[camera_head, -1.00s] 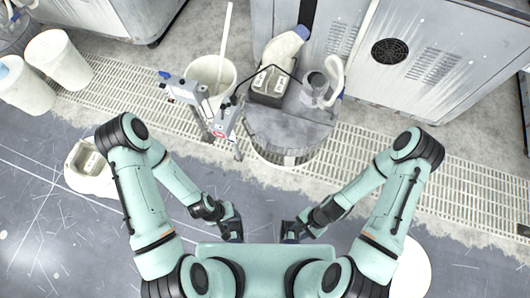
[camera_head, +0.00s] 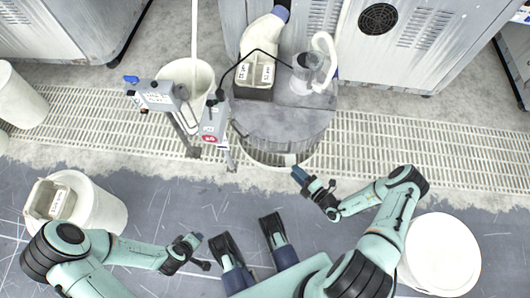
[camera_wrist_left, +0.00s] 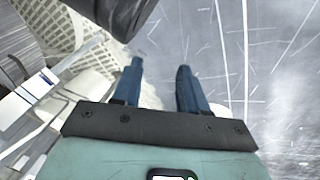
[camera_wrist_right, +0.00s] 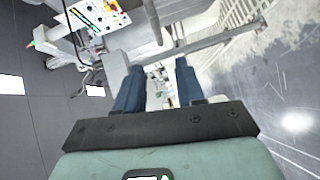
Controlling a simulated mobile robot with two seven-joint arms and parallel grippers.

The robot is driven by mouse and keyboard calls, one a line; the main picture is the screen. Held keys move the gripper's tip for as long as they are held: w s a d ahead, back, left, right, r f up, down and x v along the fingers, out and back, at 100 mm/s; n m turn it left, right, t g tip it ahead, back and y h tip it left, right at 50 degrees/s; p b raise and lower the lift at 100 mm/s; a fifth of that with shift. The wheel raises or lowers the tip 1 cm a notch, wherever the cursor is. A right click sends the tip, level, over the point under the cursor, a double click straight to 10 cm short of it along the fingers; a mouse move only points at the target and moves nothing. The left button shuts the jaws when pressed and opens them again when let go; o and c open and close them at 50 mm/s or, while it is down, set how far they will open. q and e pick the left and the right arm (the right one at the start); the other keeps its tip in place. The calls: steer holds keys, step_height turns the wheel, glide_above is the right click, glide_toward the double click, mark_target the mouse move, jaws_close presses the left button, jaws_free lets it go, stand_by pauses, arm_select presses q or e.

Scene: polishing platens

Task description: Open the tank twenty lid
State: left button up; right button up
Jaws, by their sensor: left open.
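A grey round tank (camera_head: 280,148) stands at the middle, with a worn grey lid (camera_head: 300,118) lying flat on it. A small pale tab (camera_head: 290,159) shows at its front edge. I cannot read a number on it. My right gripper (camera_head: 302,174) is in front of the tank, apart from it; its fingers are apart and empty in the right wrist view (camera_wrist_right: 160,66). My left gripper (camera_head: 197,238) is low at the left, well away from the tank; its fingers are apart and empty in the left wrist view (camera_wrist_left: 160,65).
A box (camera_head: 253,90), a white bottle (camera_head: 262,37) and a clear jug (camera_head: 306,72) stand at the tank's back. A metal stand (camera_head: 210,125) and white bucket (camera_head: 190,73) are left. White buckets stand lower left (camera_head: 100,205) and lower right (camera_head: 440,255). The floor between is clear.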

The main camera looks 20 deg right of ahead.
mark_target(277, 151)
arm_select(q)
steer(key=s+a+f+g+b, duration=0.1)
steer(key=s+f+b, duration=0.2)
steer(key=s+f, duration=0.2)
steer(key=shift+f+g, duration=0.25)
steer(key=shift+g, duration=0.15)
arm_select(e)
steer(key=shift+h, duration=0.3)
steer(key=shift+d+x, duration=0.15)
steer(key=shift+x, duration=3.15)
steer(key=shift+d+x, duration=0.15)
steer(key=shift+x, duration=3.2)
arm_select(q)
steer(key=shift+a, duration=0.15)
arm_select(e)
steer(key=shift+r, duration=0.15)
jaws_close()
